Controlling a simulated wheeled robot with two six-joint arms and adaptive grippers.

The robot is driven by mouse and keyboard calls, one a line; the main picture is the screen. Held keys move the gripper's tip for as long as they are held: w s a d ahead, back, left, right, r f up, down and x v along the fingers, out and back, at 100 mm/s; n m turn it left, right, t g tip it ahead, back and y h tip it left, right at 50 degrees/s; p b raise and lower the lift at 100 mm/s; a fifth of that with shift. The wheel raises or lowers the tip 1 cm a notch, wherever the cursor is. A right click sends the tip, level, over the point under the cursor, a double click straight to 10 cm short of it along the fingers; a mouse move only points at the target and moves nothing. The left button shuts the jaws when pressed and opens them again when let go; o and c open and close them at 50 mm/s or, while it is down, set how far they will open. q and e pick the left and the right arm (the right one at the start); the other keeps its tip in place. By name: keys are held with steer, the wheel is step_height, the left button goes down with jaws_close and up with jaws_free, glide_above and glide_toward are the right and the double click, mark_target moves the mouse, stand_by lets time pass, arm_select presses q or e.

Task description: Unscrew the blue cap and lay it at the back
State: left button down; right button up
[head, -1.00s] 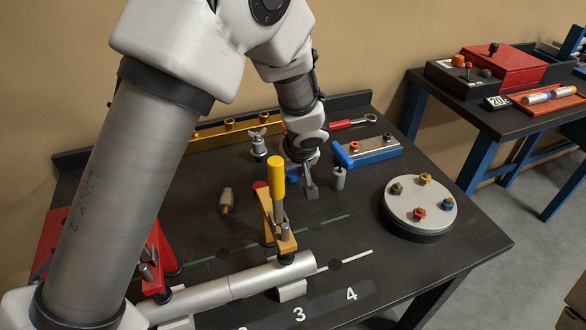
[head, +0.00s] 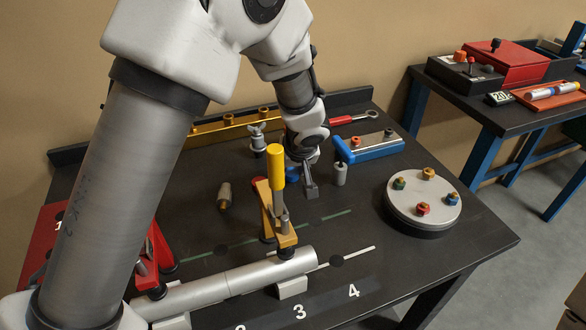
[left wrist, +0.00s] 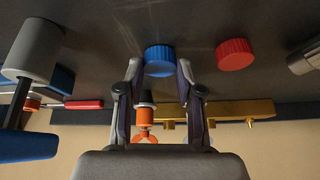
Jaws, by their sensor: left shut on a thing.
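The ridged blue cap (left wrist: 159,61) is between the two fingers of my left gripper (left wrist: 155,75) in the left wrist view, and the gripper is shut on it. In the head view the left gripper (head: 305,188) is low over the middle of the dark table, and part of the blue cap (head: 292,174) shows beside its fingers. A similar ridged red cap (left wrist: 235,54) is next to it, apart from the fingers. I cannot tell whether the blue cap still touches what is under it. My right gripper is not in view.
A yellow-handled clamp (head: 277,167) stands close in front of the gripper, and a grey cylinder (head: 340,174) stands close to its right. The back of the table (head: 194,163) holds a brass bar (head: 215,131) and a blue-and-silver block (head: 370,148).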

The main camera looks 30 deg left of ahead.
mark_target(293, 174)
arm_select(q)
steer(key=shift+f+b, duration=0.1)
steer(key=shift+b, duration=0.3)
steer(key=c, duration=0.7)
jaws_free()
steer(key=shift+r+p, duration=2.4)
steer(key=shift+r, duration=1.15)
